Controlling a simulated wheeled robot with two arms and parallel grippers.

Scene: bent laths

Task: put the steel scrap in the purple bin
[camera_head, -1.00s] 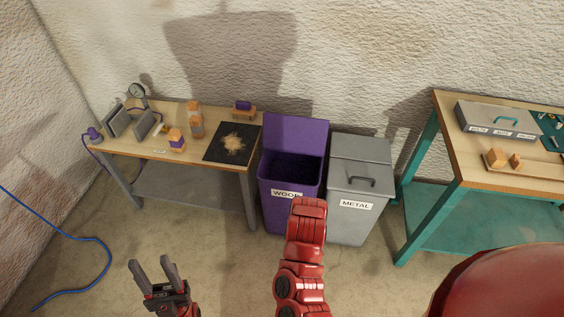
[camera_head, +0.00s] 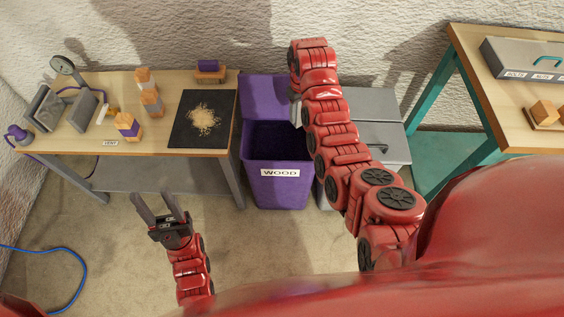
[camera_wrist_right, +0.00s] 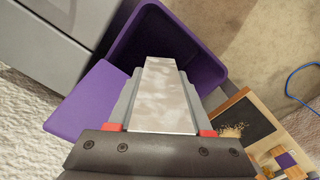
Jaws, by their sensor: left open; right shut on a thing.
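The steel scrap (camera_wrist_right: 162,100), a flat pale-grey mottled plate, is between the fingers of my right gripper (camera_wrist_right: 160,76). In the head view a pale bit of it (camera_head: 297,113) shows beside my right arm, which hides most of the gripper. The purple bin (camera_head: 278,190), labelled WOOD, stands with its lid up on the floor beside the workbench. Its open mouth is below the held scrap in the right wrist view (camera_wrist_right: 212,62). My left gripper (camera_head: 160,204) is open and empty, low in front of the workbench.
A grey bin (camera_head: 388,133) with a closed, handled lid stands right of the purple bin, partly behind my right arm. The wooden workbench (camera_head: 175,143) at left holds a black mat (camera_head: 187,130) with shavings, blocks and a gauge. A teal-legged bench (camera_head: 482,110) stands at right.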

